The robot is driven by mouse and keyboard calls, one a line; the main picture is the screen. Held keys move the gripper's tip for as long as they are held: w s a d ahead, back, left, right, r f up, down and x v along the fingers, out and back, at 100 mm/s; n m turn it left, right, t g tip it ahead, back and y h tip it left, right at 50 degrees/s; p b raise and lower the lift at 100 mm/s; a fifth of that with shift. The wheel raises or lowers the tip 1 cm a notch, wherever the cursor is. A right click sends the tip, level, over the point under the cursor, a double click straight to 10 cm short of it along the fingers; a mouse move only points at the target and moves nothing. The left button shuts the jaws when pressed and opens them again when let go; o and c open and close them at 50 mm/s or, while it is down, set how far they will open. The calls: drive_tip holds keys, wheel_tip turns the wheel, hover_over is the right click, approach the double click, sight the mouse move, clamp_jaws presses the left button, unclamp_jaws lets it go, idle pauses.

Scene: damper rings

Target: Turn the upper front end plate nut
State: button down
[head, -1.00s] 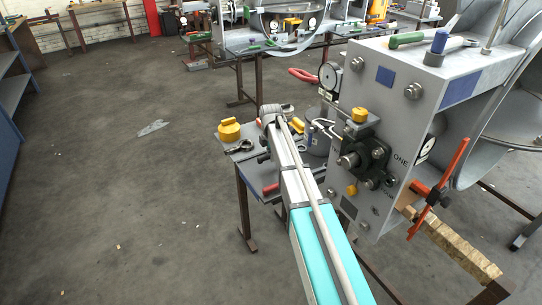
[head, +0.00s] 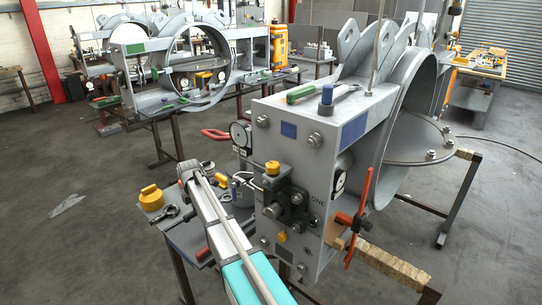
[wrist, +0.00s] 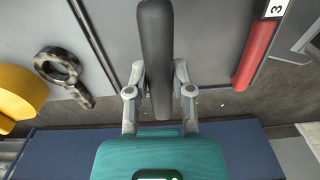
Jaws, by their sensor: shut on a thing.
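The grey end plate (head: 300,165) of the damper faces me in the head view, with the word ONE on it. A nut shows at its upper left (head: 262,121) and another nut at its upper right (head: 314,139). More nuts sit low on the plate. My gripper (wrist: 159,88) is shut on a dark grey rounded bar (wrist: 157,45) in the wrist view. In the head view my arm reaches over the small bench left of the plate, away from both upper nuts, and my fingertips are hidden.
The small bench holds a yellow part (head: 151,198), a dark ring-ended tool (head: 166,213) and a red-handled tool (head: 204,253). An orange clamp (head: 363,205) juts out at right.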

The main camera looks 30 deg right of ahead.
wheel_tip(320, 180, up, 2)
drive_tip(key=shift+r+p, duration=0.1)
drive_tip(key=shift+p, duration=0.65)
drive_tip(key=shift+a, duration=0.15)
